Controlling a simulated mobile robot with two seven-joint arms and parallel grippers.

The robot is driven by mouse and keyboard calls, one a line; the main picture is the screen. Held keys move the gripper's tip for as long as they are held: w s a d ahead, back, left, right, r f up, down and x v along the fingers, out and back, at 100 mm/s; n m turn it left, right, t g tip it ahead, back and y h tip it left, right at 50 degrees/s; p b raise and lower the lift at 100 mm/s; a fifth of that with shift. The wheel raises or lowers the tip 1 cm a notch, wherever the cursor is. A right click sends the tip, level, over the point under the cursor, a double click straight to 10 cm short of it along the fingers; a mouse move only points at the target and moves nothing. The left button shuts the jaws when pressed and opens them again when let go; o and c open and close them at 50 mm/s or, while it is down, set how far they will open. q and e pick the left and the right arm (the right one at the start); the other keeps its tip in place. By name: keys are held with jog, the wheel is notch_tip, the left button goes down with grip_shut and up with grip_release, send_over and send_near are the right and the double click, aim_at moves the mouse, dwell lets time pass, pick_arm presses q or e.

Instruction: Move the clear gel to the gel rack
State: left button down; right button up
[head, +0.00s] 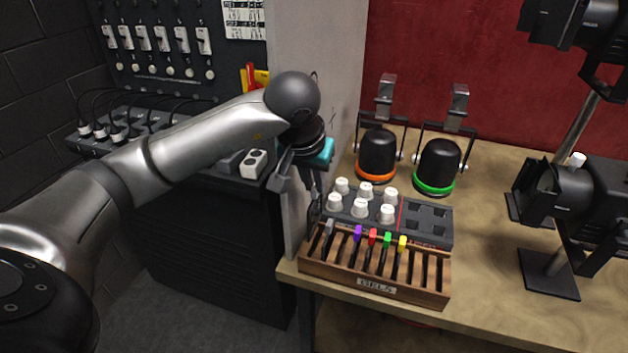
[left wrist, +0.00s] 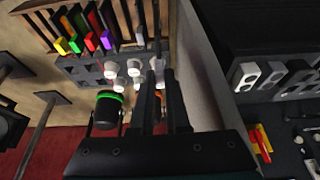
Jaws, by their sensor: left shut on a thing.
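My left gripper (head: 314,186) is above the left end of the wooden gel rack (head: 376,290), pointing down. In the left wrist view its fingers (left wrist: 157,76) are closed on a thin dark frame (left wrist: 157,28), seen nearly edge-on, which I take to be the clear gel. The fingers hide most of its tab. In the rack, gels with grey (head: 329,227), purple (head: 358,233), red (head: 372,237), green (head: 387,239) and yellow (head: 402,243) tabs stand in slots. Some slots on the right look empty. I cannot tell whether the held frame touches the rack. My right gripper is out of view.
A dark tray with white knobs (head: 360,207) stands behind the rack. Lamps with orange (head: 376,152) and green (head: 437,165) rings stand behind it. A grey wall edge (head: 305,45) rises close to my left arm. Black stage lights (head: 575,200) stand at the right.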

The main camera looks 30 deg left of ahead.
aim_at(314, 230)
pick_arm(q)
jog(key=shift+f+b, duration=3.95)
jog(key=shift+f, duration=0.5)
jog(key=c, duration=0.8)
grip_release()
jog(key=shift+c, duration=0.2)
jog(key=p+v, duration=0.2)
jog(key=v, duration=1.3)
jog(key=shift+s, duration=0.1)
